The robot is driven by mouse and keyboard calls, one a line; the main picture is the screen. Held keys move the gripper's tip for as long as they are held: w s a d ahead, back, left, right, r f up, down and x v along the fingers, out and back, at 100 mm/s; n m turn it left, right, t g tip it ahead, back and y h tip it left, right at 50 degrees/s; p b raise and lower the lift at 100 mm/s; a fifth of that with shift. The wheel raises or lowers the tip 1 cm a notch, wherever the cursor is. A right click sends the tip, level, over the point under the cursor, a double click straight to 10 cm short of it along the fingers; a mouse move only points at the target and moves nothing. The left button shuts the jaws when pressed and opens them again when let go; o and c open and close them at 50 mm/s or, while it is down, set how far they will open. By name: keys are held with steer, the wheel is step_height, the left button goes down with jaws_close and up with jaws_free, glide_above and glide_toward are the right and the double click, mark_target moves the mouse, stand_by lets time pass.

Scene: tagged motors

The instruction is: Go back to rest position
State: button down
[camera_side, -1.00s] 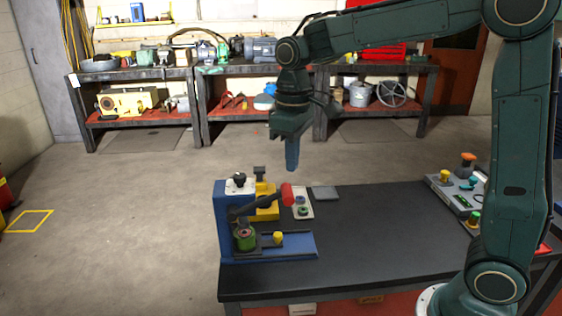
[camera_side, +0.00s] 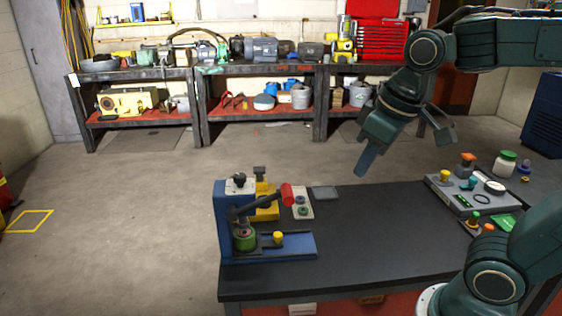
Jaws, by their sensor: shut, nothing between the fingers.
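My gripper (camera_side: 364,168) is high over the back edge of the dark work table (camera_side: 370,245), tilted with its fingers pointing down and left. It is shut and empty, and touches nothing. The blue press fixture (camera_side: 222,215) with a red-knobbed lever (camera_side: 287,194) stands at the table's left end. A green part (camera_side: 244,240) sits in the fixture, with a small yellow piece (camera_side: 278,238) beside it on the blue base.
A grey panel (camera_side: 450,190) with coloured parts lies at the table's right, next to a white-and-green jar (camera_side: 504,163). Shelves (camera_side: 200,95) stand far behind. The table's middle is clear.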

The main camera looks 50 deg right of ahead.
steer(key=s+f+m+t, duration=0.1)
steer(key=s+f, duration=0.1)
steer(key=s, duration=0.4)
steer(key=shift+d+t, duration=0.2)
steer(key=shift+t, duration=0.2)
